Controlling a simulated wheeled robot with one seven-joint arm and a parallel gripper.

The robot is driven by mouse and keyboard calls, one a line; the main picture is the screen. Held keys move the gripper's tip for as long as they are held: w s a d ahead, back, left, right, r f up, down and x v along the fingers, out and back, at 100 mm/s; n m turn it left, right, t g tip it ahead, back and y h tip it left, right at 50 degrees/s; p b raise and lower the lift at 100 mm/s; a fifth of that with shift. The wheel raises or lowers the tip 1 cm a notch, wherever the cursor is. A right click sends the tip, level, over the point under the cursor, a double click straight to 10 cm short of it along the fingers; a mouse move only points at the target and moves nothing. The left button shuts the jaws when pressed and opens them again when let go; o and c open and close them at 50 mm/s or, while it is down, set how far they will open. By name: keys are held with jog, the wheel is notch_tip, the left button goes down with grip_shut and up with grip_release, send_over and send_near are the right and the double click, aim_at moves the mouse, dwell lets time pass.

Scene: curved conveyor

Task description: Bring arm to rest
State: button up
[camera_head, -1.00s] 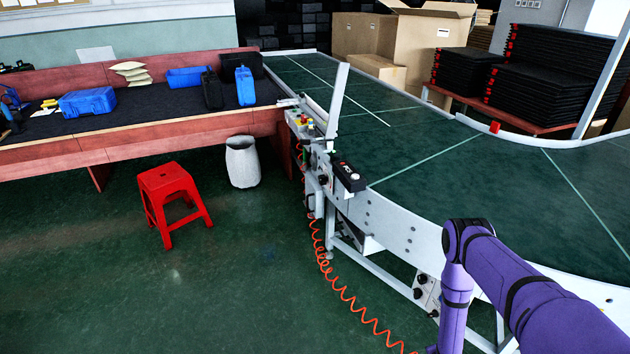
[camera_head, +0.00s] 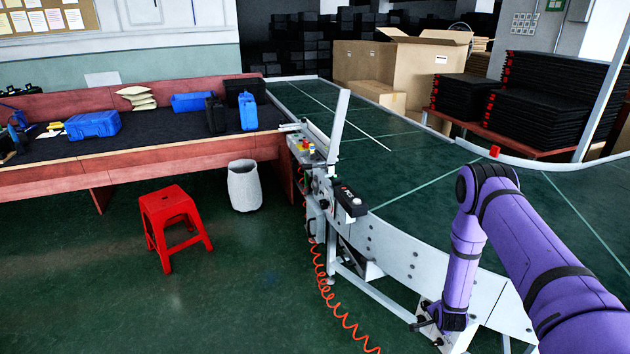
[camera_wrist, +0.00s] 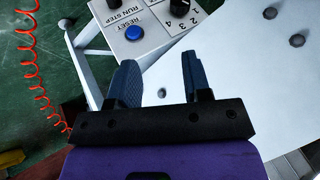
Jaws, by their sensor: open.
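My gripper (camera_wrist: 158,68) is open in the wrist view, with its two dark fingers apart and nothing between them. Beyond the fingers are the white side panel of the conveyor and a grey control box (camera_wrist: 128,45) with a blue button and black knobs. In the head view my purple arm is bent at the right, its forearm hanging down beside the conveyor's outer side. The gripper end is small and dark there, close to the control box near the bottom edge.
The curved green conveyor (camera_head: 400,150) fills the right side. A red stool (camera_head: 172,215) and a grey bin (camera_head: 244,187) stand on open floor at left. An orange coiled cable (camera_head: 325,290) hangs beside the conveyor, also at left in the wrist view (camera_wrist: 28,50).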

jog(key=w+a+r+n, duration=0.1)
jog(key=w+r, duration=0.2)
jog(key=r, duration=0.4)
jog(key=w+r+n, duration=0.1)
jog(key=w+r, duration=0.2)
jog(key=r, duration=0.5)
jog(key=s+a+r+n+y, duration=0.1)
jog(key=s+a+r+n, duration=0.1)
jog(key=r, duration=1.4)
jog(key=s+a+r+n, duration=0.2)
jog(key=a+r, duration=0.1)
jog(key=r, duration=1.4)
jog(key=s+a+r+n+g, duration=0.1)
jog(key=s+a+r+n, duration=0.2)
jog(key=s+r, duration=1.35)
jog(key=s+a+r+n, duration=0.1)
jog(key=s+r+n, duration=0.1)
jog(key=s, duration=0.8)
jog(key=s+a+r+n+y, duration=0.1)
jog(key=s+r+n, duration=0.1)
jog(key=s, duration=0.8)
jog(key=shift+s+r+g, duration=0.35)
jog(key=shift+r+g, duration=0.05)
jog(key=shift+r, duration=0.4)
